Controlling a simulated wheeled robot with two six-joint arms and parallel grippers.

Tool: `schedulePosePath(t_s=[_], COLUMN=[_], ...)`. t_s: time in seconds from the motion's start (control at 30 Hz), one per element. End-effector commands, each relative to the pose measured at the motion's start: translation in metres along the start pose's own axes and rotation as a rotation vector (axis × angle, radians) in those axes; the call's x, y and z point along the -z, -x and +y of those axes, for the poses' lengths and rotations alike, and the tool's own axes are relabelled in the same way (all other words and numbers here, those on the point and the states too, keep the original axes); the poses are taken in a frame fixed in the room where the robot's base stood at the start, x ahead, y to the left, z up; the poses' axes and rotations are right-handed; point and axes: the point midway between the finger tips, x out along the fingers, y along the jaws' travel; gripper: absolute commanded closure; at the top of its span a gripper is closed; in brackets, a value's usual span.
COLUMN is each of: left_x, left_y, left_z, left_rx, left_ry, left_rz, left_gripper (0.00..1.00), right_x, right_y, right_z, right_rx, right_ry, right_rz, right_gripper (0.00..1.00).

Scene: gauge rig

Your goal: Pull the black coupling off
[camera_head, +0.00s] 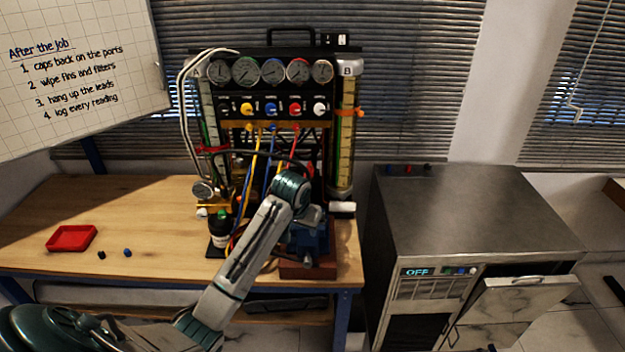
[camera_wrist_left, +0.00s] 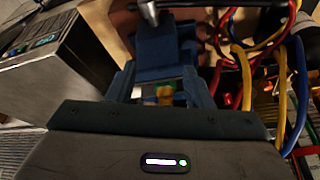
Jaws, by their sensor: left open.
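The gauge rig (camera_head: 270,90) stands on the bench with a row of dials and a row of coloured knobs, the black knob (camera_head: 224,105) at the left end. Yellow, blue and red hoses and a dark hose (camera_head: 262,155) hang below. I cannot make out the black coupling for certain in either view. My left gripper (camera_head: 308,232) is low in front of the rig, over the blue vise (camera_head: 322,240), partly hidden by my arm. The left wrist view shows it (camera_wrist_left: 163,90) open, near the blue vise (camera_wrist_left: 165,58), with a small orange-brown piece (camera_wrist_left: 165,94) beyond it.
A red tray (camera_head: 72,238), a black cap (camera_head: 101,254) and a blue cap (camera_head: 127,252) lie on the left of the bench (camera_head: 150,205). A steel cabinet (camera_head: 460,215) stands right of the bench. Several hoses crowd the vise.

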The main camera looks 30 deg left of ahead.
Motion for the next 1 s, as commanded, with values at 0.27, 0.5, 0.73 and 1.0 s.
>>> schedulePosePath(t_s=[0.27,0.5,0.73,1.0], left_x=[0.075,0.083,0.084,0.085], left_y=[0.076,0.075,0.037,-0.007], left_z=[-0.022,-0.024,-0.024,-0.024], left_rx=[-0.003,-0.004,-0.004,-0.004], left_ry=[0.078,0.089,0.090,0.089], left_rz=[0.022,0.018,0.016,0.019], left_gripper=[0.53,0.53,0.53,0.53], right_x=[0.004,0.004,0.005,0.006], right_y=[0.007,0.013,0.030,0.044], right_z=[-0.003,-0.003,-0.001,0.003], right_rx=[0.004,0.004,0.003,0.001], right_ry=[-0.002,-0.002,-0.002,-0.001], right_rz=[0.004,0.003,0.002,0.001], right_gripper=[0.64,0.64,0.64,0.64])
